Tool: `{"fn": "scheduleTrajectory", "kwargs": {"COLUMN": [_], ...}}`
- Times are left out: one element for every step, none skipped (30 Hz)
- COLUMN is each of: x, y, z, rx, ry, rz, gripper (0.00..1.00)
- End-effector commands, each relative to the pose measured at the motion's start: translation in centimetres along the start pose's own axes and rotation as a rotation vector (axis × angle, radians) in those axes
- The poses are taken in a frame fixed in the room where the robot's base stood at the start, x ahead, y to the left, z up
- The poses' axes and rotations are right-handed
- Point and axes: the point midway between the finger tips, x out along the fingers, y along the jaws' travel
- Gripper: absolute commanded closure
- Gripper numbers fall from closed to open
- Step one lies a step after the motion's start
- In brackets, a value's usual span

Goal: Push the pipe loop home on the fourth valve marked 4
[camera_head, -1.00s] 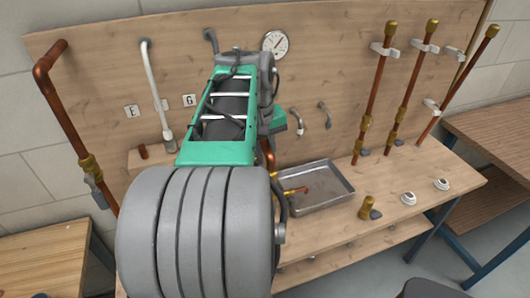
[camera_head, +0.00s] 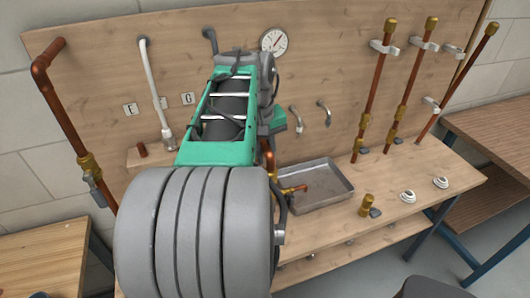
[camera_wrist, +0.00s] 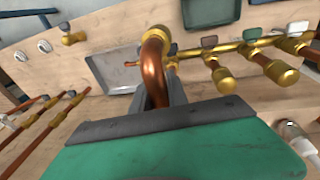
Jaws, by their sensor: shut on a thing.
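In the wrist view my gripper (camera_wrist: 160,92) is shut on the copper pipe loop (camera_wrist: 153,72), which bends over between the fingers. A brass end (camera_wrist: 160,37) shows at the loop's far bend; I cannot tell whether it is seated on anything. A brass manifold with several valves (camera_wrist: 225,79) runs right of the loop, with dark green, dark red and white handles. No number 4 is legible. In the head view my arm hides the gripper and most of the valves; a bit of the copper loop (camera_head: 268,152) shows beside it.
A metal tray (camera_head: 335,168) lies on the bench right of my arm. A brass fitting (camera_head: 367,205) and two white round parts (camera_head: 407,196) stand farther right. Several copper pipes (camera_head: 405,90) are clipped to the back board, with a gauge (camera_head: 274,41) above.

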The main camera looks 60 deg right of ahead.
Motion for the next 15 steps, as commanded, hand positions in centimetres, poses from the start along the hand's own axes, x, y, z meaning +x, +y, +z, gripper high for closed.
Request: {"fn": "scheduleTrajectory", "kwargs": {"x": [0.2,0.3,0.4,0.4,0.5,0.6,0.7,0.8,0.9,0.9,1.0,1.1,1.2,1.3,1.4], "y": [0.0,0.0,-0.1,-0.1,-0.1,-0.1,-0.1,-0.1,-0.1,-0.1,-0.1,-0.2,-0.2,-0.2,-0.2], "z": [0.0,0.0,0.0,0.0,0.0,0.1,0.1,0.1,0.1,0.1,0.1,0.1,0.1,0.1,0.1], "rx": [0.0,0.0,0.0,0.0,0.0,0.0,0.0,0.0,0.0,0.0,0.0,0.0,0.0,0.0,0.0], "ry": [0.001,0.001,0.001,0.001,0.001,0.001,0.001,0.001,0.001,0.001,0.001,0.001,0.001,0.001,0.001], "rz": [0.0,0.0,0.0,0.0,0.0,0.0,0.0,0.0,0.0,0.0,0.0,0.0,0.0,0.0,0.0], "gripper": [1.0,1.0,1.0,1.0,1.0,1.0,1.0,1.0,1.0,1.0,1.0,1.0,1.0,1.0,1.0]}}
